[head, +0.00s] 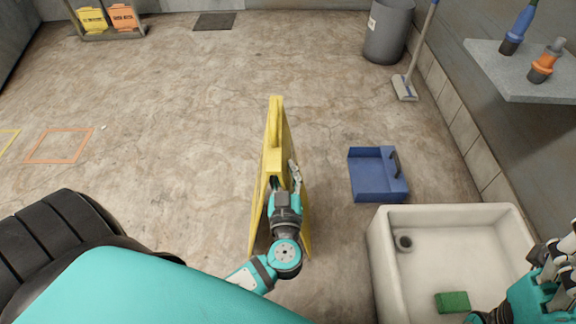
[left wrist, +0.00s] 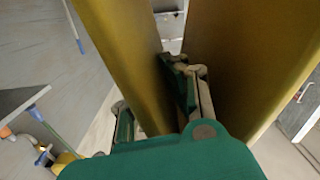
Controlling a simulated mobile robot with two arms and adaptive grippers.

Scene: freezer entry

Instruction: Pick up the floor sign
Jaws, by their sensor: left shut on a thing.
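The yellow floor sign (head: 275,140) stands on the concrete floor in the middle of the head view, its two panels spread in an A shape. My left gripper (head: 293,178) is at the sign's upper part and is shut on it. The exact contact of the fingers is partly hidden. My right gripper (head: 550,280) shows only in part at the lower right edge, over the white sink; its fingers are hard to make out.
A blue dustpan (head: 375,180) lies right of the sign. The white sink (head: 385,250) with a green sponge (head: 453,302) is at lower right. A grey bin (head: 388,30), a broom (head: 405,87) and a wall shelf (head: 500,75) line the right.

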